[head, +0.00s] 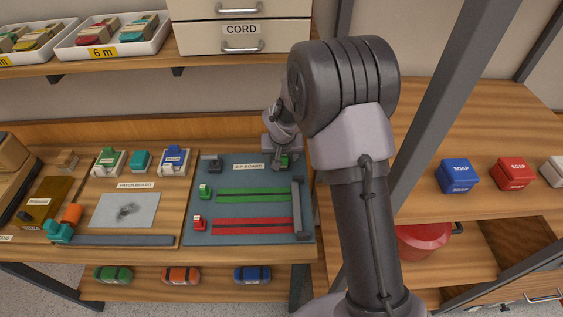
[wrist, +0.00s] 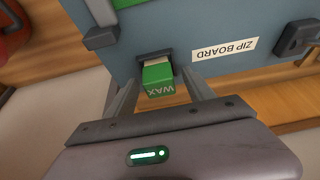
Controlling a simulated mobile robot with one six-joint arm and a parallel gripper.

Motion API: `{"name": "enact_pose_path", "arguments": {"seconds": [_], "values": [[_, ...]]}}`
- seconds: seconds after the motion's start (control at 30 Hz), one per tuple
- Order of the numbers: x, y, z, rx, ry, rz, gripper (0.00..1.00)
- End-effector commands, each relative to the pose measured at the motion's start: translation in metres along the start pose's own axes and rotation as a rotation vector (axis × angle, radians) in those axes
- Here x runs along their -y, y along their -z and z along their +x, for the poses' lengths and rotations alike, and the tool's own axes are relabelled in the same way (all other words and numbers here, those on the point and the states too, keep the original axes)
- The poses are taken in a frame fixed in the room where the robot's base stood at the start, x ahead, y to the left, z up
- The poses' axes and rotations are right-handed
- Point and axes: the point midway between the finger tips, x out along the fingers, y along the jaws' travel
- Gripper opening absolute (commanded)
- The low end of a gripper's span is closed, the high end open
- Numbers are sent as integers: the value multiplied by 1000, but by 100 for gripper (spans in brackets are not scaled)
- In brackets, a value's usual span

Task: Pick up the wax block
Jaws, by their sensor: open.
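The wax block (wrist: 158,79) is a small green block with "WAX" on its face. In the wrist view it sits at a dark holder on the blue-grey zip board (wrist: 205,28), between the fingers of my open gripper (wrist: 160,90). I cannot tell whether either finger touches it. In the head view the wax block (head: 284,161) shows as a bit of green at the back right of the zip board (head: 225,208), mostly hidden by my gripper (head: 283,150).
Green and red zips lie on the board, with a grey bar (head: 297,209) at its right edge. The patch board (head: 145,190) is to the left. A drawer unit (head: 243,28) labelled "CORD" stands on the shelf above. Soap blocks (head: 456,176) sit on the right table.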

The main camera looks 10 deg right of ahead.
Motion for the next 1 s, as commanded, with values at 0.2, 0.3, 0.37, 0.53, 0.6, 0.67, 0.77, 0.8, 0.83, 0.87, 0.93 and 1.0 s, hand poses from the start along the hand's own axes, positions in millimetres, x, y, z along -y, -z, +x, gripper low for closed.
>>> {"name": "enact_pose_path", "arguments": {"seconds": [0.2, 0.3, 0.37, 0.53, 0.6, 0.67, 0.77, 0.8, 0.83, 0.87, 0.93, 1.0], "values": [[0, 0, -1, 0, 0, 0, 30], [0, 0, -1, 0, 0, 0, 11], [0, 0, -1, 0, 0, 0, 0], [0, 0, -1, 0, 0, 0, 0], [0, 0, -2, 0, 0, 0, 0], [0, 1, -4, 0, 0, 0, 0], [0, 6, -13, -1, 0, 0, 0], [0, 8, -19, -1, 1, 0, 0], [0, 10, -24, -1, 1, 0, 0], [0, 12, -28, -1, 0, 0, 0], [0, 16, -39, -2, 0, 0, 0], [8, 3, -40, 1, 0, -4, 0]]}}
